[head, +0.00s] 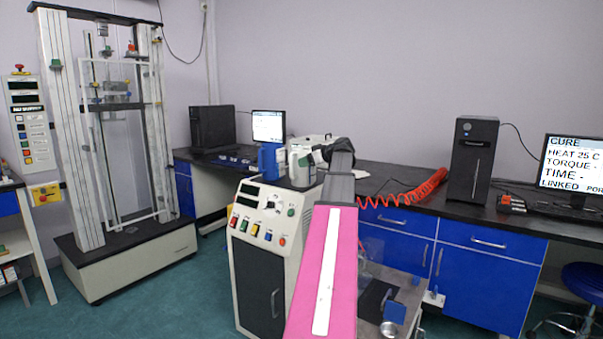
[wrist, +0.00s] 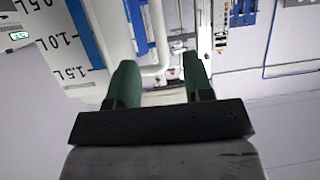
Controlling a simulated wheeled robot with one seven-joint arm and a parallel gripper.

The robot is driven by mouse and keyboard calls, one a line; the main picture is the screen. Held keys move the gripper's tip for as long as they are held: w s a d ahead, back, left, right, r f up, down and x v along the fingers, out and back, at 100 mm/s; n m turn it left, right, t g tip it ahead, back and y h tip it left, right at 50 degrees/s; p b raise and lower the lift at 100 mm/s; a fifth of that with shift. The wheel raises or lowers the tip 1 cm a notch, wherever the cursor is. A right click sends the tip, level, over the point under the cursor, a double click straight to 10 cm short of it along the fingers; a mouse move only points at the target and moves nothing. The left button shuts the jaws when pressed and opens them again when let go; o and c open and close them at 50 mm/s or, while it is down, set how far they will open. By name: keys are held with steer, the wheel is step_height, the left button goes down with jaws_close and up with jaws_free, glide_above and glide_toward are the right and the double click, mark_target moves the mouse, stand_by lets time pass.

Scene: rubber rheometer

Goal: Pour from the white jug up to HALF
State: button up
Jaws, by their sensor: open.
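The white jug (head: 301,167) stands upright on top of the cream machine cabinet in the head view, beside a blue jug (head: 271,163) on its left. In the wrist view a white surface (wrist: 50,50) with litre marks and a blue strip fills the left side; it looks like the white jug up close. My gripper (head: 318,157) is just right of the white jug. In the wrist view its green fingers (wrist: 160,62) are apart, with a pale bar showing beyond the gap; I cannot tell whether it is the handle. The HALF mark is not readable.
The cream cabinet (head: 258,237) has coloured buttons on its front. A red coiled hose (head: 425,190) lies on the black bench behind my arm. A monitor (head: 572,165) stands at the right. A tall test frame (head: 105,130) stands at the left, with open floor before it.

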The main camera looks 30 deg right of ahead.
steer(key=x, duration=0.6)
steer(key=shift+w+f, duration=0.2)
steer(key=shift+f, duration=0.15)
jaws_close()
stand_by(1.1)
